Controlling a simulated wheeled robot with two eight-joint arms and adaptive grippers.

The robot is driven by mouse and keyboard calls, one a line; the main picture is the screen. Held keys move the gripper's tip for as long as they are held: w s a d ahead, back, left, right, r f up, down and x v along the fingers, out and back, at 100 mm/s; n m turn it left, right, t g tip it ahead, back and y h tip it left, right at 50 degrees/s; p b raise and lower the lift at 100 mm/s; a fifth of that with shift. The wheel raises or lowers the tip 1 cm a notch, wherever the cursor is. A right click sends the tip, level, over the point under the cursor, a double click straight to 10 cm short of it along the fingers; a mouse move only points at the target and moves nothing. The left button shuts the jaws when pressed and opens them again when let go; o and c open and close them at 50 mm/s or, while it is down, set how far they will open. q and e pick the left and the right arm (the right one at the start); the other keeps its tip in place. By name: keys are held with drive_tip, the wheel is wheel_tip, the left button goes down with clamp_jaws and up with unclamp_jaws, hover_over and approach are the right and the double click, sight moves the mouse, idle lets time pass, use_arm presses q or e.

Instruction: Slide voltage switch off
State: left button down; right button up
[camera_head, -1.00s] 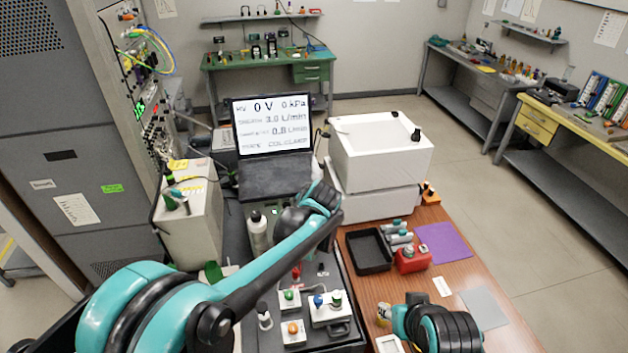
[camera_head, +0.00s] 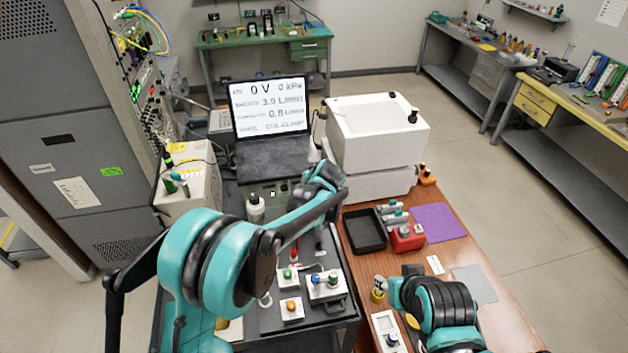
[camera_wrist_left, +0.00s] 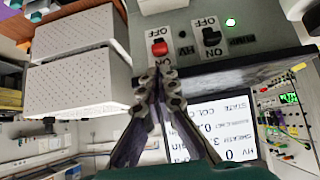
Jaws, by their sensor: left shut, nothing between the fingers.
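A red switch (camera_wrist_left: 158,47) with OFF and ON labels sits on the grey front panel (camera_wrist_left: 262,43) in the left wrist view, which shows the scene upside down. An HV label is beside it. A black switch (camera_wrist_left: 212,37) with the same OFF and ON labels is to its right. I cannot tell which position either switch is in. My left gripper (camera_wrist_left: 163,74) is shut and empty, its tips close to the red switch; contact is unclear. In the head view my left arm hides this gripper and the switches. The laptop screen (camera_head: 268,106) reads 0 V. My right gripper is out of sight.
A white box (camera_head: 378,135) stands right of the laptop. A bottle (camera_head: 255,208) stands left of my left wrist. A black tray (camera_head: 365,232) and red box (camera_head: 407,238) lie on the wooden table.

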use_arm(q)
drive_tip(key=x, duration=0.5)
drive_tip(key=shift+f, duration=0.1)
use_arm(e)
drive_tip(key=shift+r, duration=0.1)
